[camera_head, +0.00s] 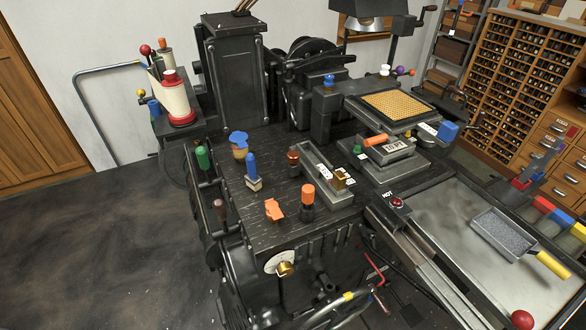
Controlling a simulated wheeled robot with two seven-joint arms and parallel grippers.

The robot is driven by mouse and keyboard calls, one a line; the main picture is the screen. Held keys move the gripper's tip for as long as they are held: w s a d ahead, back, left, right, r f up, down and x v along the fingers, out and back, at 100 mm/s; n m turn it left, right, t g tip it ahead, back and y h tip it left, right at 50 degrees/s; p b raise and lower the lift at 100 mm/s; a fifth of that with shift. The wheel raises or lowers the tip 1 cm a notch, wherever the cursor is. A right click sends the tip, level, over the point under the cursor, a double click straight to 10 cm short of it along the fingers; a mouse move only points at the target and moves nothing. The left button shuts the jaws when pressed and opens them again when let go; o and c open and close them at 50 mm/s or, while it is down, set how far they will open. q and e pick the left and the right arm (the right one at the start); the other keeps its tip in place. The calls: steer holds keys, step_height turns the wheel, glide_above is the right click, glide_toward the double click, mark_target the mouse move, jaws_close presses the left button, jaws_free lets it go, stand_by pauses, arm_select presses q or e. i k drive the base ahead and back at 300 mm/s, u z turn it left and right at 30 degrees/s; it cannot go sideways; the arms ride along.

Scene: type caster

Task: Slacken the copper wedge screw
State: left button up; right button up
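I cannot tell for certain which part is the copper wedge screw. A gold-coloured knob (342,178) stands at the right end of a grey tray-like block (318,172) on the black machine top, beside small white labels. A second brass knob (286,269) sits on the machine's front face, by a white dial (275,261). A dark reddish-brown knob (293,156) stands at the block's left end. Neither of my grippers shows in this view.
On the black deck (262,223) stand a blue-handled tool (252,168), an orange-topped knob (308,196), an orange wing-shaped piece (274,209) and a blue-topped piece (239,141).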

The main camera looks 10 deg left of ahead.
mark_target(293, 156)
steer(key=z, duration=1.3)
steer(key=k, duration=1.1)
steer(key=u, duration=0.1)
